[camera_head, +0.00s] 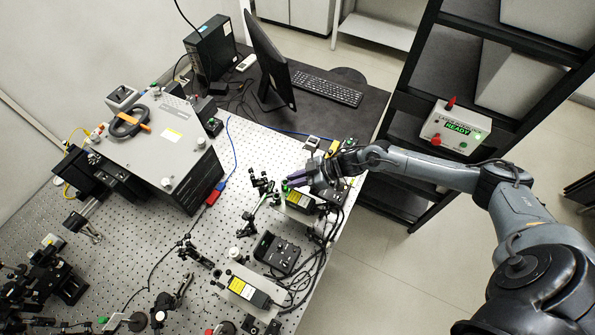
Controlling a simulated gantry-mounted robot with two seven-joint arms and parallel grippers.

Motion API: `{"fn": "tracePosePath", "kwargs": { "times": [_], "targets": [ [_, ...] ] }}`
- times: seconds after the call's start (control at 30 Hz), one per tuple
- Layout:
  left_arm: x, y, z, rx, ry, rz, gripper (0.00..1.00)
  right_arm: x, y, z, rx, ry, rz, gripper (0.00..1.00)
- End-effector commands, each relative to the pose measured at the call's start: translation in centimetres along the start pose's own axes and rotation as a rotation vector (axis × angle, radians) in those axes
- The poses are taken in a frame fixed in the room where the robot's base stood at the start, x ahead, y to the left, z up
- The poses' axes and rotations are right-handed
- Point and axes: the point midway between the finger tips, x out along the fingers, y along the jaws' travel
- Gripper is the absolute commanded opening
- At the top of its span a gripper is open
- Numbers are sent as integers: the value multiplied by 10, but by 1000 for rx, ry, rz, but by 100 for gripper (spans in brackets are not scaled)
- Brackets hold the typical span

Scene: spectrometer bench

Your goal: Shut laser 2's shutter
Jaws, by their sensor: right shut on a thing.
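My right gripper (297,180) reaches in from the right over the bench's right edge. Its dark fingers are shut on the small shutter at the front end of a laser module. A small green part (285,187) shows right at the fingertips; the fingers hide most of the shutter, so its position is unclear. The laser module (300,202) is a box with a yellow label, partly below the gripper. A second, similar laser module (243,289) with a yellow label lies nearer the front. No laser number is readable. My left gripper is not in view.
Small optics mounts (262,184) stand close left of the gripper. A black control box (276,254) and loose cables lie nearer the front. A large grey spectrometer box (160,150) stands at left, a monitor (268,60) behind. A status box (455,130) reads READY on the shelf.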

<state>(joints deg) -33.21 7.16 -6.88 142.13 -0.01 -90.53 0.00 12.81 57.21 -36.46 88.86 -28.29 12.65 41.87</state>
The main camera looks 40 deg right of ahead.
Motion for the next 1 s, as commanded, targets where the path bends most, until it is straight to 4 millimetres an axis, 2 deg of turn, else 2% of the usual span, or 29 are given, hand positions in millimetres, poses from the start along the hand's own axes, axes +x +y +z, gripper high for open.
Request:
{"fn": "tracePosePath", "kwargs": {
  "times": [0.03, 0.23, 0.8, 0.83, 0.97, 1.0],
  "targets": [
    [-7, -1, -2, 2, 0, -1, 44, -1, -3, -5, -18, -8, 10, 0],
    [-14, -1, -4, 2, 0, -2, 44, 1, -6, -4, -71, -41, 45, 0],
    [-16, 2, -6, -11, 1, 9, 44, 3, -8, -4, -95, -54, 60, 0],
    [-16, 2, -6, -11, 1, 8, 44, 3, -8, -4, -95, -54, 60, 21],
    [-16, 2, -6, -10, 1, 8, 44, 3, -8, -4, -94, -55, 60, 41],
    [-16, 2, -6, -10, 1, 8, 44, 3, -8, -4, -94, -55, 60, 41]
  ]
}}
